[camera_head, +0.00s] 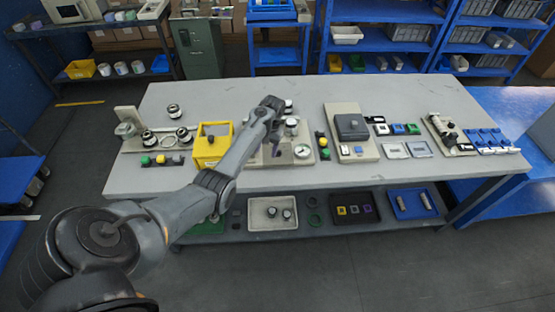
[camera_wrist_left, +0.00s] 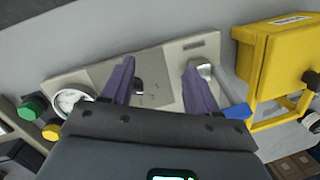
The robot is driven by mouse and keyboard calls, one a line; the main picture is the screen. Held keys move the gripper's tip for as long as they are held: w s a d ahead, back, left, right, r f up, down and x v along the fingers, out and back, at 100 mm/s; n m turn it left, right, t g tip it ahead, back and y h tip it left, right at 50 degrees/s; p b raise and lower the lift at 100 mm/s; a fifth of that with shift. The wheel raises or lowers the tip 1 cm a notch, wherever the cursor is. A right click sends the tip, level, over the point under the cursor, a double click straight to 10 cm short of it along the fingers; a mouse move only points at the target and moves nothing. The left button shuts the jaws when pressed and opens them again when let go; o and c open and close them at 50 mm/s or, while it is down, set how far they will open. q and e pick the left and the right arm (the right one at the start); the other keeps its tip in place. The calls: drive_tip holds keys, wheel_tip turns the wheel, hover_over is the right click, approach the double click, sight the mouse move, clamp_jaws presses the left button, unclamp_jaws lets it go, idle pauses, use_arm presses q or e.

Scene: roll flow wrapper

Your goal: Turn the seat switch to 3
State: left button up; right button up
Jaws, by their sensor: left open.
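My left gripper (camera_wrist_left: 158,72) is open, with its two dark purple fingers spread above a light beige panel (camera_wrist_left: 165,62). A small dark and metallic knob (camera_wrist_left: 138,88) shows beside one finger, and a metallic fitting (camera_wrist_left: 203,70) is partly hidden by the other. I see nothing between the fingertips. I cannot tell which part is the seat switch or read any number. In the head view my left arm reaches over the same panel and hides part of it. A round white gauge (camera_head: 302,150) sits on it. My right gripper is not in view.
A yellow bin (camera_head: 212,148) stands left of the panel, close to my arm. Green and yellow buttons (camera_head: 323,147) are to its right. A grey machine (camera_head: 351,128) stands farther right. The table's (camera_head: 290,178) front strip is clear.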

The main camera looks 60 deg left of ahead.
use_arm(q)
wheel_tip(320, 180, up, 5)
drive_tip(key=t+b, duration=0.2)
hover_over(278, 152)
drive_tip(key=f+b, duration=0.1)
drive_tip(key=f, duration=0.5)
drive_tip(key=f+b, duration=0.1)
drive_tip(key=f, duration=0.3)
drive_tip(key=shift+w+a+b, duration=0.1)
drive_tip(key=shift+a+b, duration=0.2)
drive_tip(key=shift+a, duration=0.05)
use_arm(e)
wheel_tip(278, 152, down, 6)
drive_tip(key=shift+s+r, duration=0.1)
use_arm(q)
drive_tip(key=c, duration=1)
drive_tip(key=shift+c, duration=0.2)
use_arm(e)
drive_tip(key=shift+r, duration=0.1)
